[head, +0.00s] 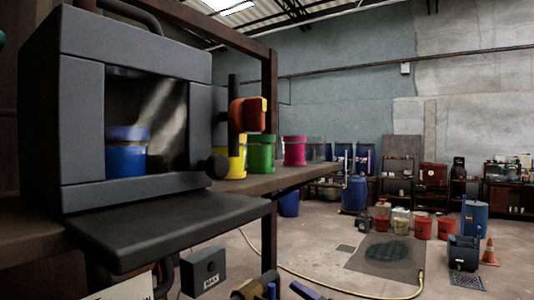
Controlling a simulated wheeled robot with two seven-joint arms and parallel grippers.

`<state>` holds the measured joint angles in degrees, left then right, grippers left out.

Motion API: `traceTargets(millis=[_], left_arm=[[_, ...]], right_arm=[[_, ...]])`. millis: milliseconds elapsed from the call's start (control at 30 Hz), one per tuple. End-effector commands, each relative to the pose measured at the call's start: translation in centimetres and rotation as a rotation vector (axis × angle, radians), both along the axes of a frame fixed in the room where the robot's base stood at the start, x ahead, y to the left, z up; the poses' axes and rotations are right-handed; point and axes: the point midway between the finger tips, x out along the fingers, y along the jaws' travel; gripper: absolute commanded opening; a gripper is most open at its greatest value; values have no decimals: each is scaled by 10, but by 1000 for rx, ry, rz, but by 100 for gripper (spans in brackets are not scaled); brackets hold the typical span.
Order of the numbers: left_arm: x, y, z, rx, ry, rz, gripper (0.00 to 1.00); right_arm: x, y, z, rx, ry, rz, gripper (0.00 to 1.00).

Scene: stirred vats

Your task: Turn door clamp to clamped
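A dark grey box-shaped chamber (135,45) stands at the left in the head view. Its front door flap (165,228) hangs folded down, so the opening is uncovered. A blue lidded jar (127,160) stands inside. At the chamber's right side an orange-red handle (247,114) sits against an upright black bar (234,95); it looks like the door clamp. A round black knob (215,166) is below it. No gripper can be made out for sure, and none touches the handle. Small cut-off parts at the bottom edge cannot be identified.
Yellow (236,160), green (261,154) and pink (294,151) containers stand on the brown bench (285,180) right of the chamber. A grey box (203,271) is below the flap. A yellow hose (330,289) crosses the floor. Buckets stand farther back.

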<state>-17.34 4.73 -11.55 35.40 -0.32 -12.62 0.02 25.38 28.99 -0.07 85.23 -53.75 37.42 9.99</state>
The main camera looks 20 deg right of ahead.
Motion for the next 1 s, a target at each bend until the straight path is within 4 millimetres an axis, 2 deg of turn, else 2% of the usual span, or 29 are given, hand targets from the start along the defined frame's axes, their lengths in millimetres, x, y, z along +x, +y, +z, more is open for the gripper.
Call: traceTargets(millis=[33, 67, 100, 200, 300, 367, 433, 800, 1000], left_arm=[[2, -1, 26, -2, -5, 2, 59], [2, -2, 35, -3, -5, 3, 59], [3, -2, 47, -4, -7, 3, 59], [5, -3, 77, -5, -13, 6, 59], [7, -3, 89, -6, -16, 7, 59], [7, -3, 91, -6, -16, 8, 59], [7, -3, 93, -6, -16, 8, 59], [8, -2, 124, -5, -19, 9, 59], [8, -2, 127, -5, -18, 8, 59]], right_arm=[[-19, 11, 88, -177, -187, 51, 57], [-35, 19, 129, -310, -297, 74, 57], [-59, 29, 179, -504, -435, 85, 57], [-119, 39, 269, -1020, -688, -22, 57], [-151, 31, 306, -1334, -764, -200, 57], [-159, 27, 315, -1417, -771, -268, 57], [-157, 28, 317, -1449, -769, -296, 57], [-94, 77, 316, -1444, -768, -289, 57], [-83, 86, 313, -1446, -768, -292, 57]])
